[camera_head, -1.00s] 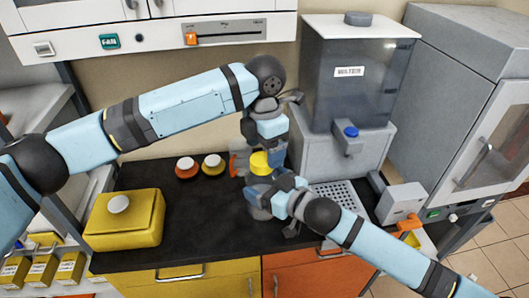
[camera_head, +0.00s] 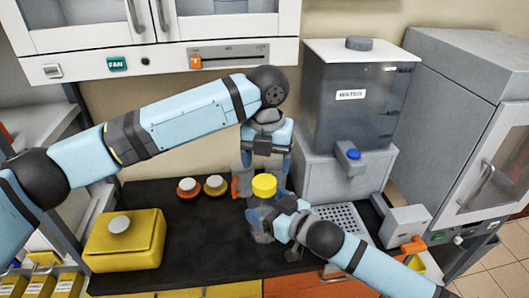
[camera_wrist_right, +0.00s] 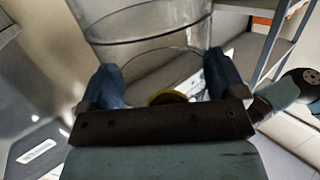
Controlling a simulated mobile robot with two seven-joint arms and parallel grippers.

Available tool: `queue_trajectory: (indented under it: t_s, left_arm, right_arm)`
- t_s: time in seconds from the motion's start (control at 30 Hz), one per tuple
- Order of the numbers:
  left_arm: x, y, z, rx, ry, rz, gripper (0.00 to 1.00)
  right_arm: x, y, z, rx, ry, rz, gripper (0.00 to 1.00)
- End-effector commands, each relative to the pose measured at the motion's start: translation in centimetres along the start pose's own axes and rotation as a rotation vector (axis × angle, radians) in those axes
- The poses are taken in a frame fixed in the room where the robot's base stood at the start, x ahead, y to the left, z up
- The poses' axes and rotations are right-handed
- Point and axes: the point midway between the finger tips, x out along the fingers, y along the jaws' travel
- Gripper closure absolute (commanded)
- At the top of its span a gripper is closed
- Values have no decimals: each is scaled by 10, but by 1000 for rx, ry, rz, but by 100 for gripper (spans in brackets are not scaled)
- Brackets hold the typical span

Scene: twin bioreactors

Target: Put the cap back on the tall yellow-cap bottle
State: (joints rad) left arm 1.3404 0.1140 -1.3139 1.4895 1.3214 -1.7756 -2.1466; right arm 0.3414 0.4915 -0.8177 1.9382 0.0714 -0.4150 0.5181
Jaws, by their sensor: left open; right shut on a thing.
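The yellow cap (camera_head: 264,185) shows as a bright disc at the top of the tall bottle, directly under my left gripper. It looks seated there, but the contact at the neck is hard to make out. My left gripper (camera_head: 265,168) is open above the cap, its fingers pointing down on either side. My right gripper (camera_head: 262,214) is shut on the bottle below the cap; arm and fingers hide most of the bottle in the head view. In the right wrist view the clear bottle (camera_wrist_right: 150,45) stands between my fingers (camera_wrist_right: 160,80), with a yellow edge (camera_wrist_right: 168,97) low down.
A yellow canister (camera_head: 125,240) stands at the left. The water tank (camera_head: 358,95) and a drain grid (camera_head: 340,219) are to the right. The middle-left counter is clear.

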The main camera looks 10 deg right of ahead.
Motion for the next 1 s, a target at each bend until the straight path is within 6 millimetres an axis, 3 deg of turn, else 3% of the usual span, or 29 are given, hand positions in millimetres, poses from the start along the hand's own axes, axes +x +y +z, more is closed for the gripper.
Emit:
queue_trajectory:
  t_s: [1.0]
  left_arm:
    - [-13, 2, -3, -2238, 1, -1, 23]
  right_arm:
    - [0, 0, -2, -1, 3, 0, 77]
